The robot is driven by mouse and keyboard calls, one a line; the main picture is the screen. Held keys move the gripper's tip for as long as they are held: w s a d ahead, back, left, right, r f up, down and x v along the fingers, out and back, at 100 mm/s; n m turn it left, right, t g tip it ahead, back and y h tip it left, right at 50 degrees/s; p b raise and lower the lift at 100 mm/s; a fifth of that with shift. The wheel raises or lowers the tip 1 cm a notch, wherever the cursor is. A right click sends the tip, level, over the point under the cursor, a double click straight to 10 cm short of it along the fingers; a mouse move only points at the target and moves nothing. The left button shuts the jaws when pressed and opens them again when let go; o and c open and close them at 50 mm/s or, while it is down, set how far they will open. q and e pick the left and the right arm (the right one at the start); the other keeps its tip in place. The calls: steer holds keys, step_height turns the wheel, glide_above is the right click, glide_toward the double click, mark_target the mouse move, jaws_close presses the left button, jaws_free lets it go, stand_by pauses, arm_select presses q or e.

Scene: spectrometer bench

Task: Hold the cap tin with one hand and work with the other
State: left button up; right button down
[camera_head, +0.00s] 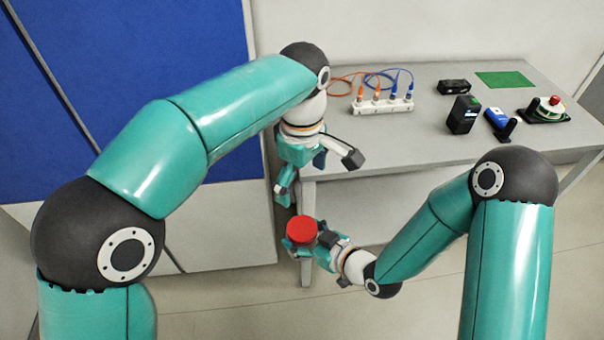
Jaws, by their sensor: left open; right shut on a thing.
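The cap tin (301,228) shows as a red round top, off the table's front left corner. My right gripper (304,243) is shut on it from the right and below, and its fingers hide part of the tin's sides. My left gripper (319,174) is open and empty, above the tin in the picture, beside the table's left corner. Its fingers are spread apart and do not touch the tin.
On the grey table (430,135) stand a white connector strip (383,107) with orange and blue cables, black boxes (463,114), a blue device (496,118), a red-button unit (546,110) and a green mat (505,79). The table's front middle is clear.

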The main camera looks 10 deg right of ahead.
arm_select(q)
steer(key=shift+r, duration=0.7)
steer(key=a+f+m+h, duration=0.1)
steer(key=a+f, duration=0.2)
steer(key=f, duration=0.6)
steer(key=a+f+m+h, duration=0.1)
steer(key=a+f+h, duration=0.15)
steer(key=f, duration=0.75)
steer(key=a+f+m, duration=0.1)
steer(key=a+f, duration=0.3)
steer(key=f, duration=0.5)
steer(key=s+a+f+m, duration=0.2)
steer(key=s+f, duration=0.3)
steer(key=s, duration=0.4)
steer(key=s+a+f+m, duration=0.2)
steer(key=s+a+f, duration=0.3)
steer(key=s, duration=0.4)
steer(key=shift+f+t, duration=0.15)
steer(key=shift+t, duration=0.15)
steer(key=shift+w+a+h, duration=0.1)
steer(key=shift+h, duration=0.15)
arm_select(e)
steer(key=shift+w+r, duration=0.1)
